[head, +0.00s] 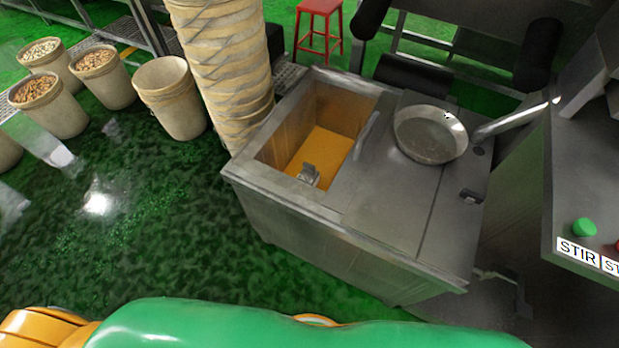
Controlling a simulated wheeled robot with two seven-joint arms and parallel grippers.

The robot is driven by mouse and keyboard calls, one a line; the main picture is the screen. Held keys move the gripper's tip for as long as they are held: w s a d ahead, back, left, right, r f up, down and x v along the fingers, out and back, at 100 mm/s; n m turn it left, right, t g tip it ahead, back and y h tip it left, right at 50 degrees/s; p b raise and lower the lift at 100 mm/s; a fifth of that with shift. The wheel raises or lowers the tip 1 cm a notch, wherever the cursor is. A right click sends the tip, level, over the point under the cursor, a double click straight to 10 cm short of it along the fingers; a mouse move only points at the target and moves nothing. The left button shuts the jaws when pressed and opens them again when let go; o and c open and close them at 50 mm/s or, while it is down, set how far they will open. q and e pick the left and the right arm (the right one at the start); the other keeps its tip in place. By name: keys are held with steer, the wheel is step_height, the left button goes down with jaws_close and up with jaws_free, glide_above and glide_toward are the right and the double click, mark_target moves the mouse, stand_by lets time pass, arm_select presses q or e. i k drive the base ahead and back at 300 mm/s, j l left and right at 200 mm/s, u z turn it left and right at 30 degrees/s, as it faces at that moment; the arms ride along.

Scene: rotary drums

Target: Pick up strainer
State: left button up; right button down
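The strainer (431,134) is a round, shallow grey metal pan with a long straight handle (512,119) that points to the upper right. It rests on the flat metal top of a steel fryer unit (385,205), right of its open vat. Fine mesh cannot be made out. Neither of my grippers shows in the head view. Only green and orange parts of my own body show along the bottom edge.
The open vat (272,152) holds orange liquid. A tall stack of buckets (228,65) stands left of the unit. A steel panel with a green STIR button (584,227) is at right, close to the handle. Filled buckets (48,105) stand far left.

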mark_target(308, 175)
steer(key=i+j+z, duration=0.1)
steer(key=j+z, duration=0.75)
steer(key=j, duration=0.25)
steer(key=k+j+z, duration=0.1)
steer(key=j+z, duration=0.35)
steer(key=j, duration=0.15)
